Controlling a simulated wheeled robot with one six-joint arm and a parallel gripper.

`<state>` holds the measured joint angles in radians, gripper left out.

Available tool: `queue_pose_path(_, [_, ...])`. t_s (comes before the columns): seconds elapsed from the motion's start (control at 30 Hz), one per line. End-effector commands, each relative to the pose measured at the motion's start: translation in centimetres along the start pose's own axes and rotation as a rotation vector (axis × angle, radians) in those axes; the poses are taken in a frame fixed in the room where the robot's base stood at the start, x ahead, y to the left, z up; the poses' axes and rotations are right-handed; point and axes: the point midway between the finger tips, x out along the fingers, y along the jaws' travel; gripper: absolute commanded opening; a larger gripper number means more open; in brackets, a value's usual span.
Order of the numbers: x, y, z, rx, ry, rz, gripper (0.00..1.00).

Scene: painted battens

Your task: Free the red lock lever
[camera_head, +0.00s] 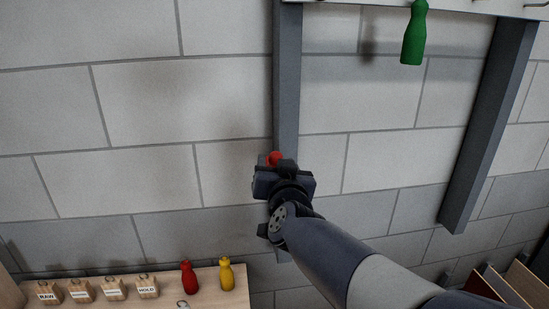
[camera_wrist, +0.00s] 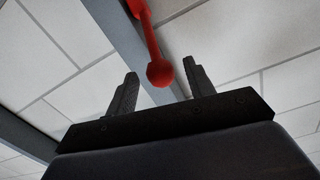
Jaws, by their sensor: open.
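The red lock lever (camera_wrist: 152,45) is a thin red bar with a round knob at its end, on a grey upright post (camera_wrist: 112,20). In the wrist view the knob lies between the two fingers of my gripper (camera_wrist: 160,85), with a gap on each side. The fingers are apart and hold nothing. In the head view my gripper (camera_head: 276,168) is in front of the grey post, and only the red knob (camera_head: 274,158) shows above it. The rest of the lever is hidden there by the gripper.
A green bottle-shaped piece (camera_head: 414,35) hangs at the upper right. Below left, a wooden shelf (camera_head: 215,300) holds several labelled blocks (camera_head: 113,289), a red bottle-shaped piece (camera_head: 188,278) and a yellow one (camera_head: 226,274). A second post (camera_head: 485,130) stands right. Wooden panels (camera_head: 520,285) fill the lower right.

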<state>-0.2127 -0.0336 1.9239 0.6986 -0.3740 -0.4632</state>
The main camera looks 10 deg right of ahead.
Motion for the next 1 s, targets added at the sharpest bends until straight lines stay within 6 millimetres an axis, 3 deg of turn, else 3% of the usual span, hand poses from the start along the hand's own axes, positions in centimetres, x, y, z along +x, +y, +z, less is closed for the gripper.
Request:
queue_pose_path(0.2, [-3.6,0.0,0.0,0.002,0.001,-0.001,0.51])
queue_pose_path(0.4, [-5.7,0.0,0.0,0.002,0.001,-0.001,0.51])
queue_pose_path(1.0, [-6.6,-0.3,0.0,-0.011,0.006,0.003,0.5])
